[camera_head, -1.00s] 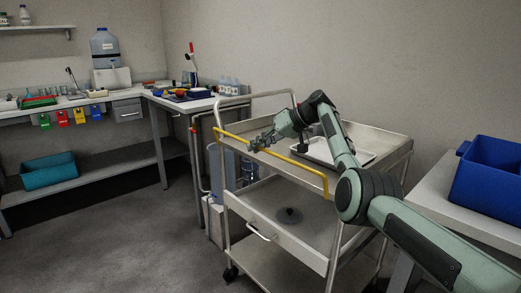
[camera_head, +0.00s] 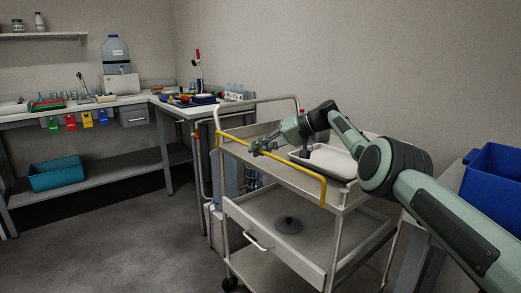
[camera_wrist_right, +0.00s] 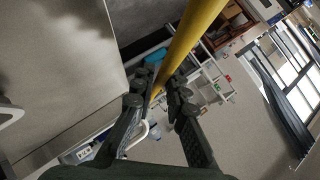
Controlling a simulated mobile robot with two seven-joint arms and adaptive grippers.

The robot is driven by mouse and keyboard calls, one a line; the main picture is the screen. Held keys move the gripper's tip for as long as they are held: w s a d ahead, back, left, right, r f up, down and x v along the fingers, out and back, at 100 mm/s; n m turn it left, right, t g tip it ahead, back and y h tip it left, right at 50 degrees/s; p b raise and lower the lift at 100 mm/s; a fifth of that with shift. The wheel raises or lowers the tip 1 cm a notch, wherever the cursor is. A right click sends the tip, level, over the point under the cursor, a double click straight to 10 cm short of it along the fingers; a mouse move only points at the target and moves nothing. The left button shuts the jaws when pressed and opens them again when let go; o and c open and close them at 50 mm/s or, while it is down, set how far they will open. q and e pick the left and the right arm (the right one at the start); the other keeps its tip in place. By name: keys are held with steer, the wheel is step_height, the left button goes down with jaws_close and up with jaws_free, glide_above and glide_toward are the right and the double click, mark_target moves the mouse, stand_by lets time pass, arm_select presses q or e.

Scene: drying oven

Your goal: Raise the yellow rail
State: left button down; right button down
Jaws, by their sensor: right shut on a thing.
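The yellow rail (camera_head: 289,161) runs along the near long side of the top tray of a metal trolley (camera_head: 336,232), with bent-down ends at both sides. My right gripper (camera_head: 262,147) is at the rail's left-middle part, reaching across the tray from the right. In the right wrist view the rail (camera_wrist_right: 196,30) passes between the two fingers, and the gripper (camera_wrist_right: 161,85) is shut on it. The fingers hide a short stretch of the rail. My left gripper is not in view.
A white tray (camera_head: 329,160) lies on the trolley top under my forearm. A blue bin (camera_head: 496,180) stands at the right. A lab bench (camera_head: 130,101) is at the back left. The floor at front left is clear.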

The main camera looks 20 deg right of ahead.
steer(key=shift+s+f, duration=0.15)
steer(key=shift+f, duration=0.45)
steer(key=c, duration=1.6)
jaws_free()
steer(key=shift+c, duration=0.2)
steer(key=shift+o, duration=0.2)
steer(key=shift+r, duration=0.2)
steer(key=shift+r, duration=0.1)
steer(key=v, duration=1.2)
